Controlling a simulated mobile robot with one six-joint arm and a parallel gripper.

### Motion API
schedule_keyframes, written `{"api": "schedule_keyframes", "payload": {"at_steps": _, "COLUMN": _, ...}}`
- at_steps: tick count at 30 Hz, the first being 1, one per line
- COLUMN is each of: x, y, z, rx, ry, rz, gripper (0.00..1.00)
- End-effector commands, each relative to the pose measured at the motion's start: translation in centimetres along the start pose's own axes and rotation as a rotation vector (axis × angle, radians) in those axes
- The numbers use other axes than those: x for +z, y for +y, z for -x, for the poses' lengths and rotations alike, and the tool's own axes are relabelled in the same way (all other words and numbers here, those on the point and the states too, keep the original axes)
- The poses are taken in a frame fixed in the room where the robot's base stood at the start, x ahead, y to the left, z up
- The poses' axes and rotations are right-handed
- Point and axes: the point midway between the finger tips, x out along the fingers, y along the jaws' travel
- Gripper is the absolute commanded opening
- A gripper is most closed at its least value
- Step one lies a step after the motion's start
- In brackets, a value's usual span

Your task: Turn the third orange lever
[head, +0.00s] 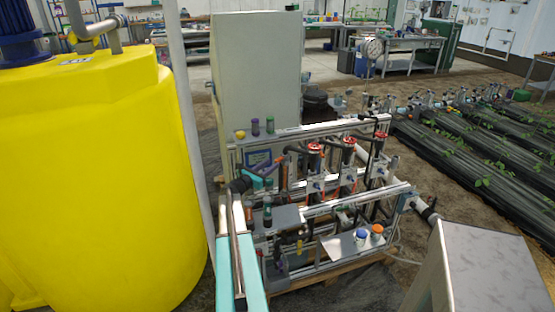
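The skid (335,205) carries a row of upright pipe valves with red handwheels: one on the left (314,147), one in the middle (349,141) and one on the right (381,135). My arm rises from the bottom to a dark joint at the skid's left end. My gripper (272,165) appears to be near the left pipes, small and blurred among them; its fingers cannot be made out.
A big yellow tank (95,180) fills the left. A grey cabinet (256,75) stands behind the skid. A blue-capped bottle (361,236) and an orange-capped bottle (377,231) stand on a front shelf. A grey box (485,270) is at front right; planted beds (480,150) lie beyond.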

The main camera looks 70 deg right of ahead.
Motion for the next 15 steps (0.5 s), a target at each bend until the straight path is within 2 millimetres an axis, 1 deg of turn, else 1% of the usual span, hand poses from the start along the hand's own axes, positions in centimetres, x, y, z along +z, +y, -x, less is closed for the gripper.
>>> {"api": "schedule_keyframes", "payload": {"at_steps": 1, "x": 0.1, "y": 0.1, "z": -0.8, "rx": -0.002, "ry": 0.000, "rz": 0.000, "gripper": 0.31}}
{"api": "schedule_keyframes", "payload": {"at_steps": 9, "x": 0.1, "y": 0.1, "z": -3.9, "rx": -0.001, "ry": 0.000, "rz": 0.000, "gripper": 0.31}}
{"api": "schedule_keyframes", "payload": {"at_steps": 15, "x": 0.0, "y": 0.2, "z": -5.4, "rx": 0.002, "ry": 0.000, "rz": 0.000, "gripper": 0.31}}
